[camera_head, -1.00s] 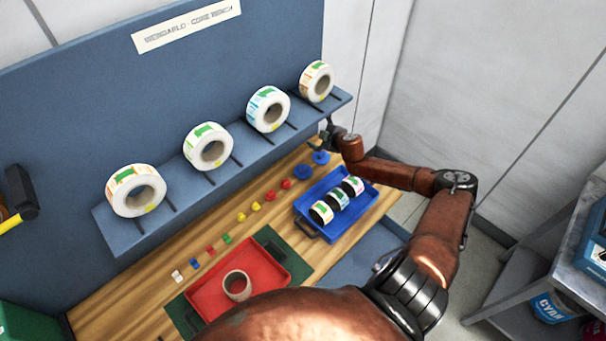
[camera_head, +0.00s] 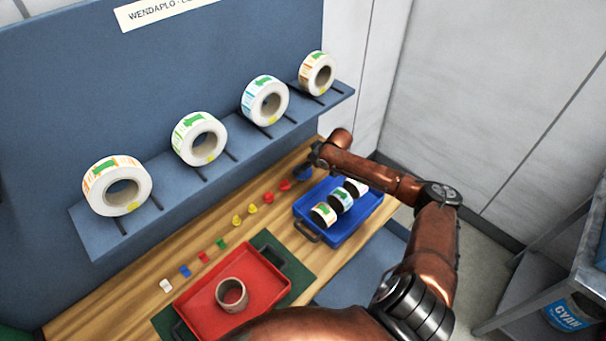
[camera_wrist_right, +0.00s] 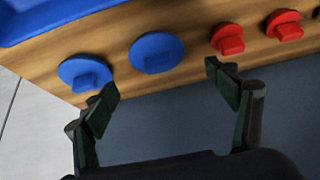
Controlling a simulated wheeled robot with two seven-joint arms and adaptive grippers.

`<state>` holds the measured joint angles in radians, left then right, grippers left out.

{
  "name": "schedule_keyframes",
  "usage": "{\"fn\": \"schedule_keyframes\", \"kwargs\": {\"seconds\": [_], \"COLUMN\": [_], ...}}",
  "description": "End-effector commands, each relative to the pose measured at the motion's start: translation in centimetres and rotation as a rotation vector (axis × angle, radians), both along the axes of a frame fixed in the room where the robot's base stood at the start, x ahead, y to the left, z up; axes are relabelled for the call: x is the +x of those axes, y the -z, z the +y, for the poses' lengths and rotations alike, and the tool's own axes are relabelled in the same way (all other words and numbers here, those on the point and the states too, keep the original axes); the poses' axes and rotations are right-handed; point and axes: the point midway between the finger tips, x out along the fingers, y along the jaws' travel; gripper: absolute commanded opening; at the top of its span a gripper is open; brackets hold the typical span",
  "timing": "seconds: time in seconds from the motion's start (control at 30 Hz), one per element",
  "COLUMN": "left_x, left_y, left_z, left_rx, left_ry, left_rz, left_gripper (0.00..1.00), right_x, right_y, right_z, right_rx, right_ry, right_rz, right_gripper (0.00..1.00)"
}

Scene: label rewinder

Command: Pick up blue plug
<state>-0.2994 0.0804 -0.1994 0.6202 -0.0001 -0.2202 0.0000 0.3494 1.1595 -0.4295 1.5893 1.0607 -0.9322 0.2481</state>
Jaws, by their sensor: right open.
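Two large blue plugs, round discs with a raised grip bar, lie on the wooden bench top in the right wrist view: one at the left (camera_wrist_right: 70,70) and one beside it (camera_wrist_right: 157,52). In the head view a blue plug (camera_head: 303,174) shows partly, next to my right wrist. My right gripper (camera_wrist_right: 163,97) is open and empty. Its left fingertip overlaps the lower edge of the left blue plug in the picture; I cannot tell whether it touches. In the head view the right fingers are mostly hidden. My left gripper is not in view.
Red plugs (camera_wrist_right: 228,39) stand beside the blue ones, then smaller yellow, green, red, blue and white pieces in a row. A blue tray (camera_head: 330,232) with label rolls and a red tray (camera_head: 262,300) with a ring stand in front. A shelf (camera_head: 190,185) with rolls is above.

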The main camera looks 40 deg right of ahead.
Motion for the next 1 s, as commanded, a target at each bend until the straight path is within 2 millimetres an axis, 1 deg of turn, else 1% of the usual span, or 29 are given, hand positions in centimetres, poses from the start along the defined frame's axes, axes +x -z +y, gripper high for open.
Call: {"fn": "schedule_keyframes", "kwargs": {"seconds": [0.3, 0.37, 0.5, 0.67, 0.77, 1.0], "left_x": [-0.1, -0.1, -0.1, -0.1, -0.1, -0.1], "left_y": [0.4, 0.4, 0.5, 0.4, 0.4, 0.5], "left_z": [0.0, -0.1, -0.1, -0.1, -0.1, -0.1], "left_rx": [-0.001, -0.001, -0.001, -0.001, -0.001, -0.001], "left_ry": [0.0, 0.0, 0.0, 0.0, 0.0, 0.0], "left_rz": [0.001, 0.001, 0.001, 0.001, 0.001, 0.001], "left_gripper": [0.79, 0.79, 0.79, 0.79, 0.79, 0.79], "right_x": [2.2, 2.5, 2.8, 2.8, 2.8, 2.8], "right_y": [3.7, 4.2, 4.7, 4.7, 4.7, 4.7], "right_z": [0.1, 0.1, 0.1, 0.1, 0.1, 0.1], "right_rx": [0.0, 0.0, -0.003, -0.003, -0.003, -0.003], "right_ry": [0.001, 0.001, 0.001, 0.001, 0.001, 0.001], "right_rz": [-0.001, 0.0, -0.001, -0.001, -0.001, -0.001], "right_gripper": [0.79, 0.79, 0.79, 0.79, 0.74, 0.57]}}
